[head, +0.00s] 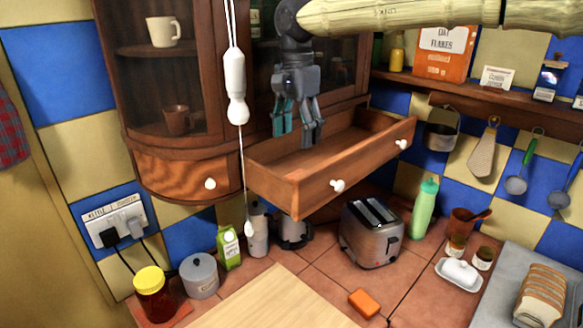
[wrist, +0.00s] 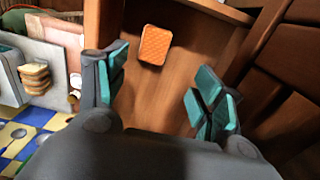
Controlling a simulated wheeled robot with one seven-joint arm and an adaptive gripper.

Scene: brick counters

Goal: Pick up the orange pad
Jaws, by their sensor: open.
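An orange pad (wrist: 155,45) with a grid texture lies flat on the wooden floor of the open drawer (head: 316,186) in the wrist view. In the head view the drawer's front hides that spot. My gripper (head: 297,130) points down over the drawer, with its fingers spread apart and empty. In the wrist view my gripper (wrist: 160,88) has a teal-padded finger on each side, and the pad shows beyond and between them, nearer the left finger. The pad is apart from both fingers.
Another orange block (head: 364,303) lies on the tiled counter below, in front of a toaster (head: 371,232). A pull cord with a white handle (head: 235,85) hangs left of my gripper. The cabinet stands behind the drawer, whose walls surround the space.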

